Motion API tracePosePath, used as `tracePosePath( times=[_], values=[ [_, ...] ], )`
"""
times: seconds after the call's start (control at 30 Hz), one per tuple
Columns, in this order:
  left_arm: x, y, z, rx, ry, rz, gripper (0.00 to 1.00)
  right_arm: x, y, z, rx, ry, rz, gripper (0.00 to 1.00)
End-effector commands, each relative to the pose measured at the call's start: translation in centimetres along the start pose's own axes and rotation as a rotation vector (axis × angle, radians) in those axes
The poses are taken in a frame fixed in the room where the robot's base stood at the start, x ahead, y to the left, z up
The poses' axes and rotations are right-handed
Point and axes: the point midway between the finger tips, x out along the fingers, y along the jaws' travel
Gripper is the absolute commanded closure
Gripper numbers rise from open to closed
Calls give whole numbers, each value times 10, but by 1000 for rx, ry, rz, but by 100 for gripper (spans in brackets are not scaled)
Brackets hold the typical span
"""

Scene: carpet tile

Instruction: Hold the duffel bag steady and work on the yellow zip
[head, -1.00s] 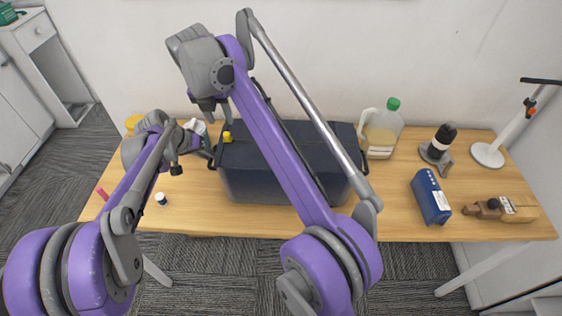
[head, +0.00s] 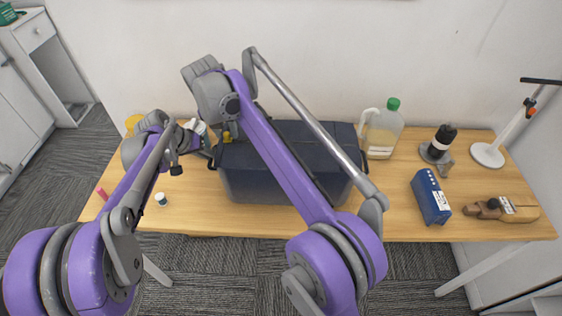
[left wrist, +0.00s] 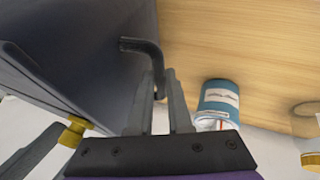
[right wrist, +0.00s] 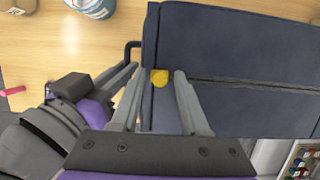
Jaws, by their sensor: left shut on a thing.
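The dark blue duffel bag (head: 250,188) sits on the table, partly hidden by my right arm. Its yellow zip (right wrist: 160,77) is at the bag's left end, with the dark zip line running along the top. My left gripper (left wrist: 161,84) is shut on the dark end handle (left wrist: 146,46) of the bag. My right gripper (right wrist: 155,75) is open, its fingers apart on either side of the yellow zip; I cannot tell whether they touch it. In the head view, the right gripper (head: 229,131) is over the bag's left end.
A blue-labelled can (left wrist: 217,100) is beside the left gripper.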

Motion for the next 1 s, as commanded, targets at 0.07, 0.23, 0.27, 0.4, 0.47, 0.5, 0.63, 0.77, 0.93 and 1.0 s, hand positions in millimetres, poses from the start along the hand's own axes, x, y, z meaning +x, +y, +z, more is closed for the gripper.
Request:
tracePosePath(
  times=[0.07,0.23,0.27,0.4,0.47,0.5,0.63,0.77,0.93,1.0],
  values=[
    [0,0,0,0,0,0,100,0,0,0,0,0,0,68],
    [0,0,0,0,0,0,100,0,0,0,0,0,0,98],
    [0,0,0,0,0,0,100,0,0,0,0,0,0,100],
    [0,0,0,0,0,0,100,-1,-3,0,1,0,0,100],
    [0,0,0,0,0,0,100,-1,-6,0,1,0,0,100],
    [0,0,0,0,1,0,100,-1,-8,0,1,0,-1,100],
    [0,0,0,0,1,0,100,-1,-17,1,1,0,-1,100],
    [0,0,0,0,1,0,100,-1,-24,0,2,0,-1,100],
    [0,0,0,0,0,-1,100,-1,-35,1,1,-1,-1,100],
    [0,0,0,0,0,-1,100,-1,-39,1,1,-1,-2,100]
  ],
)
